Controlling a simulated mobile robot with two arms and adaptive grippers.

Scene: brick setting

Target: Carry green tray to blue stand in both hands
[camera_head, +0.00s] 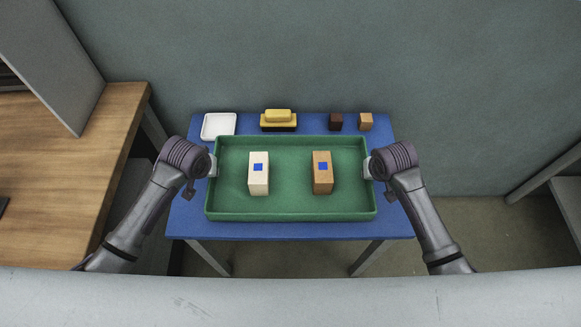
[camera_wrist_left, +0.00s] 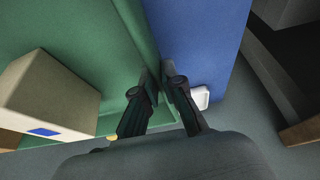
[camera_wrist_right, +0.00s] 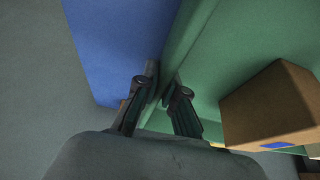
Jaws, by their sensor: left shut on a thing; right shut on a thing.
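The green tray (camera_head: 290,206) is over the blue stand (camera_head: 290,230) in the head view; I cannot tell whether it touches the top. A cream block (camera_head: 259,180) and a brown block (camera_head: 322,182), each with a blue square, stand upright in it. My left gripper (camera_head: 213,166) is shut on the tray's left wall; in the left wrist view its fingers (camera_wrist_left: 160,88) straddle the green wall. My right gripper (camera_head: 369,168) is shut on the right wall, its fingers (camera_wrist_right: 163,85) straddling it in the right wrist view.
Along the stand's back edge are a white dish (camera_head: 218,125), a yellow-and-black item (camera_head: 278,121), a dark cube (camera_head: 335,122) and a brown cube (camera_head: 365,121), close behind the tray. A wooden desk (camera_head: 85,135) is at the left. A wall rises behind the stand.

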